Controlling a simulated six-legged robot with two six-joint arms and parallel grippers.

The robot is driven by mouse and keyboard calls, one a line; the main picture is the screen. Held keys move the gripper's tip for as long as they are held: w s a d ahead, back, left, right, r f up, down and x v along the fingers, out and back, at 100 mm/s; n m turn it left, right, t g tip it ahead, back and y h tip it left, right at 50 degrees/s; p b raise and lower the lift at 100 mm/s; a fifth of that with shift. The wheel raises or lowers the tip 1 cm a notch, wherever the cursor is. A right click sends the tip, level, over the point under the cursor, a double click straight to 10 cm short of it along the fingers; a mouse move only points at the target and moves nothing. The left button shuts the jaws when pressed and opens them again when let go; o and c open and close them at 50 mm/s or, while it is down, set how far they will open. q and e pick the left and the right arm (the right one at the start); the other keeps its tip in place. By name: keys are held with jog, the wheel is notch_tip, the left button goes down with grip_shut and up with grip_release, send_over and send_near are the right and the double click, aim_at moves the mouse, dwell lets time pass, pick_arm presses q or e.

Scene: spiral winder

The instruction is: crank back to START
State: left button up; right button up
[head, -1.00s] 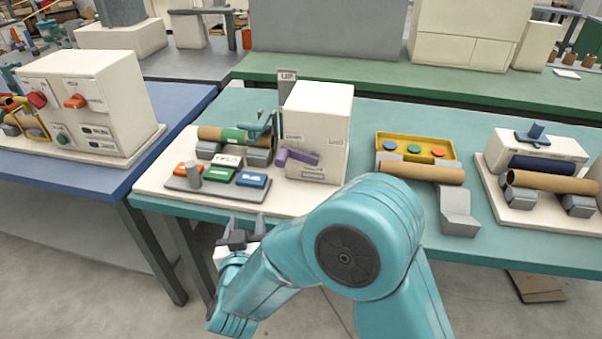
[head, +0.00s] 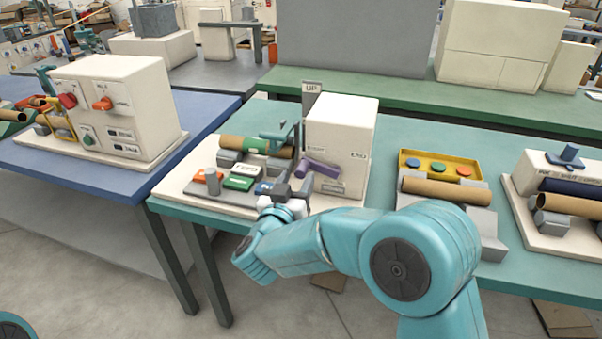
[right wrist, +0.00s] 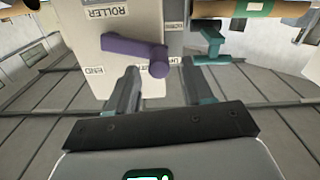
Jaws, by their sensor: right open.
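The purple crank (head: 322,168) is on the front of the white winder box (head: 340,128). In the right wrist view the crank (right wrist: 128,46) lies nearly level, its round knob (right wrist: 158,67) to the right. An END label (right wrist: 95,71) is left of the knob and a ROLLER label (right wrist: 108,12) above; another label beside the knob is too small to read surely. My right gripper (head: 290,191) is open and empty, just in front of and below the crank. Its fingertips (right wrist: 163,72) show either side of the knob, but I cannot tell whether they reach its depth. My left gripper is not in view.
A cardboard tube (head: 230,142) with a green band lies left of the box. An UP sign (head: 311,88) rises behind. A yellow tray (head: 410,156) and another tube (head: 445,189) are to the right.

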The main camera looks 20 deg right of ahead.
aim_at(300, 174)
jog(key=shift+x, duration=1.7)
grip_shut()
jog(key=shift+d+r+m, duration=0.1)
jog(key=shift+r+m, duration=0.2)
jog(key=shift+m, duration=0.1)
grip_release()
jog(key=shift+s, duration=0.1)
jog(key=v, duration=1.6)
jog(key=shift+s, duration=0.1)
